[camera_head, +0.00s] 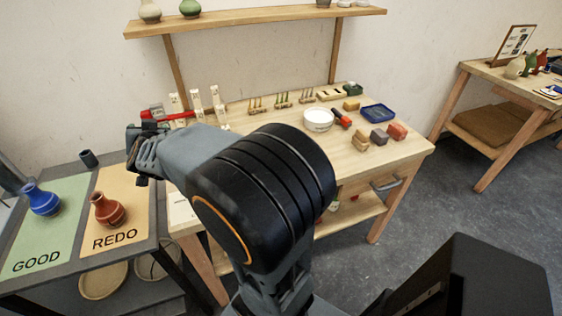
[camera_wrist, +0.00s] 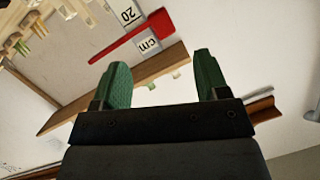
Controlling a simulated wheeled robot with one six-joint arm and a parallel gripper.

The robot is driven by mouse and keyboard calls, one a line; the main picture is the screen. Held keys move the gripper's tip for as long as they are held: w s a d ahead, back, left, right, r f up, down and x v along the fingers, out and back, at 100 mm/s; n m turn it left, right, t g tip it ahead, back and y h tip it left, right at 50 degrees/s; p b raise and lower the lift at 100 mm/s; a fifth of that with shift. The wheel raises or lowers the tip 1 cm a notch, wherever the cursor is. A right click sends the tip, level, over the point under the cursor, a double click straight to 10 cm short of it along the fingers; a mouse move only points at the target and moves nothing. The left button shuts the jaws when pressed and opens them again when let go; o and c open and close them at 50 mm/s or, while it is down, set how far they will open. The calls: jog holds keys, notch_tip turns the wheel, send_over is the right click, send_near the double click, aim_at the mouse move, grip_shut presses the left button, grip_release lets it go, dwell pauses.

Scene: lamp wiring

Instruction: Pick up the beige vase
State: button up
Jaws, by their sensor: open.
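A beige vase (camera_head: 150,11) stands on the upper wooden shelf (camera_head: 262,16) at the top left of the head view, its top cut off by the picture edge. Another pale beige vase (camera_head: 515,67) stands on the far right table. My gripper (camera_head: 134,160) is over the left end of the workbench, well below the shelf. In the wrist view its two green fingers (camera_wrist: 163,78) are apart with nothing between them. No vase can be made out in the wrist view.
A green vase (camera_head: 190,8) stands just right of the shelf's beige one. A blue vase (camera_head: 42,200) sits on the GOOD mat and a red vase (camera_head: 108,211) on the REDO mat. The workbench (camera_head: 375,158) holds a white bowl (camera_head: 318,120), blue tray (camera_head: 378,113) and several blocks.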

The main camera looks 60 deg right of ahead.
jog(key=s+d+f+m+g+h+b, duration=0.1)
jog(key=s+d+f+m+g+h, duration=0.15)
jog(key=d+m+g+h, duration=0.35)
jog(key=s+d+f+m+g+h, duration=0.1)
jog(key=s+d+m+g+h, duration=0.25)
jog(key=d, duration=0.45)
jog(key=s+d+f+m+g+y+b, duration=0.1)
jog(key=s+f+m+g, duration=0.15)
jog(key=s+g, duration=0.35)
jog(key=s+d+f+m+g+y, duration=0.15)
jog(key=s+m+g, duration=0.25)
jog(key=g, duration=0.5)
jog(key=shift+t, duration=0.25)
jog(key=shift+s+a+p+x, duration=0.1)
jog(key=shift+s+x, duration=0.05)
jog(key=shift+x, duration=1.9)
jog(key=shift+s+a+p+x, duration=0.1)
jog(key=shift+s+p+x, duration=0.05)
jog(key=shift+x, duration=1.95)
jog(key=shift+s+a+p+x, duration=0.1)
jog(key=shift+s+a+x, duration=0.05)
jog(key=shift+x, duration=1.9)
jog(key=shift+f, duration=0.15)
jog(key=shift+c, duration=0.3)
grip_shut()
